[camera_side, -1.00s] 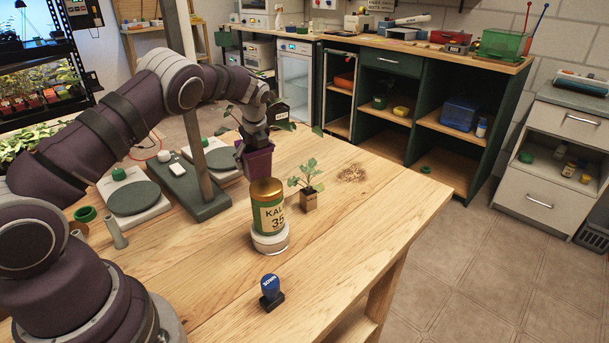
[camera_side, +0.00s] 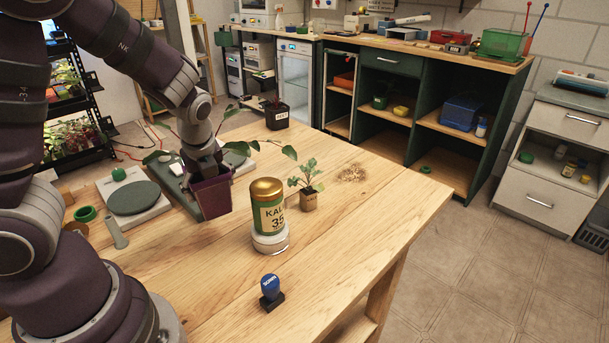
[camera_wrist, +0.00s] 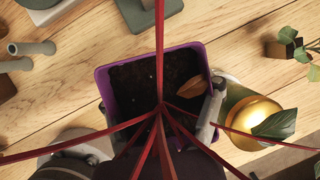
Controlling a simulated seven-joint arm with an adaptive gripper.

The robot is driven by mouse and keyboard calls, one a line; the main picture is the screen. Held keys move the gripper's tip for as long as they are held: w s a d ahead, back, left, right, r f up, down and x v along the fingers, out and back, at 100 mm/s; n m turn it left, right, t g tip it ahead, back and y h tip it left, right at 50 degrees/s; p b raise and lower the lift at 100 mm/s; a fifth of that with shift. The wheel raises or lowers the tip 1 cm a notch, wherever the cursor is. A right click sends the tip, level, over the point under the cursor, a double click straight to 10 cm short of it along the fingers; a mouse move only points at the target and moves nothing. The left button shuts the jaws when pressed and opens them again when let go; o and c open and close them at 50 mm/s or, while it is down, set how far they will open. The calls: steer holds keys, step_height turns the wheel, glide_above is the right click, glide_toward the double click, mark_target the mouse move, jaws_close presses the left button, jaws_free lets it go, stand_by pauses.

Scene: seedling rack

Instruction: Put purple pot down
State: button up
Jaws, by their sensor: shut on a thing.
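The purple pot (camera_side: 213,198) is in my gripper (camera_side: 205,172), left of the jar in the side view. My gripper is shut on the pot near its rim, and the pot tilts slightly. I cannot tell whether its base touches the table. In the wrist view the purple pot (camera_wrist: 103,84) shows dark soil, red stems and a brown leaf. A grey finger (camera_wrist: 212,106) is at its right rim. Green leaves (camera_side: 240,148) stick out around the gripper. My wrist hides part of the plant in the side view.
A gold-lidded jar (camera_side: 267,212) stands on a white base right of the pot, with a small potted seedling (camera_side: 308,192) behind. A dark pot (camera_side: 277,117) stands at the far edge. A blue stamp (camera_side: 271,290) is in front.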

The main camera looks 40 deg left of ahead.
steer(key=r, duration=0.8)
steer(key=shift+w+d+r, duration=0.1)
steer(key=shift+w, duration=0.2)
steer(key=w+d+m+t+h, duration=0.25)
steer(key=w+d+m, duration=0.85)
steer(key=w+d, duration=0.55)
steer(key=shift+h, duration=0.35)
steer(key=f, duration=1.5)
steer(key=shift+s+d, duration=0.2)
steer(key=shift+d, duration=0.1)
steer(key=shift+f, duration=0.15)
steer(key=o, duration=1.3)
steer(key=shift+f, duration=0.1)
